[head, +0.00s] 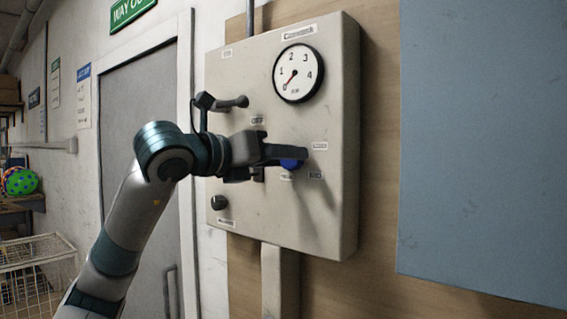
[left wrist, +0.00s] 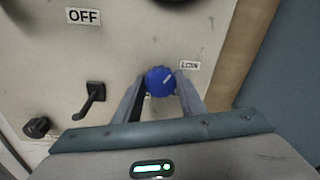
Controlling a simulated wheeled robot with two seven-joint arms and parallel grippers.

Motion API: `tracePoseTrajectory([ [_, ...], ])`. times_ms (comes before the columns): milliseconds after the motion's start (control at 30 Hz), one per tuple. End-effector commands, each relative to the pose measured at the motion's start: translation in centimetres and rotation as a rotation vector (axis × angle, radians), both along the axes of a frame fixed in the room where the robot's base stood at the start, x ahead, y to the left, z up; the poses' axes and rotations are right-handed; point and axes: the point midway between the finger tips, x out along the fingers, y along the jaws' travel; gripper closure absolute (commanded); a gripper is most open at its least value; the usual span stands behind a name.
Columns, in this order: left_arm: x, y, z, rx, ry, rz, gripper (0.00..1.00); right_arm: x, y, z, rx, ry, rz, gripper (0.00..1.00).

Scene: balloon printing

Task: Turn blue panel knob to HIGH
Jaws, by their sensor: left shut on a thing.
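The blue knob (head: 291,164) is on the front of the pale panel box (head: 340,215). My left gripper (head: 290,155) reaches it from the left and is shut on it. In the left wrist view the knob (left wrist: 160,81) sits between the two fingertips (left wrist: 160,88), one on each side. A pale mark on the knob's face points up and right, towards a small label (left wrist: 190,66) that seems to read LOW. In the head view the fingers cover part of the knob, and the small labels around it are hard to read. My right gripper is in neither view.
A dark lever (head: 222,103), an OFF label (left wrist: 83,16) and a black knob (head: 219,202) are also on the panel. A blue-grey surface (head: 480,130) stands at right.

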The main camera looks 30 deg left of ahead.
Motion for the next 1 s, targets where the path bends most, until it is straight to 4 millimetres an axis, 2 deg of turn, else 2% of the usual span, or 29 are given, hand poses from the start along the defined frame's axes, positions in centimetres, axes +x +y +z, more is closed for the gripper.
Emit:
tracePoseTrajectory([
  [1000, -0.1, -0.4, 0.1, 0.963, -0.077, 0.001, 0.85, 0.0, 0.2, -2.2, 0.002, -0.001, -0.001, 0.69],
])
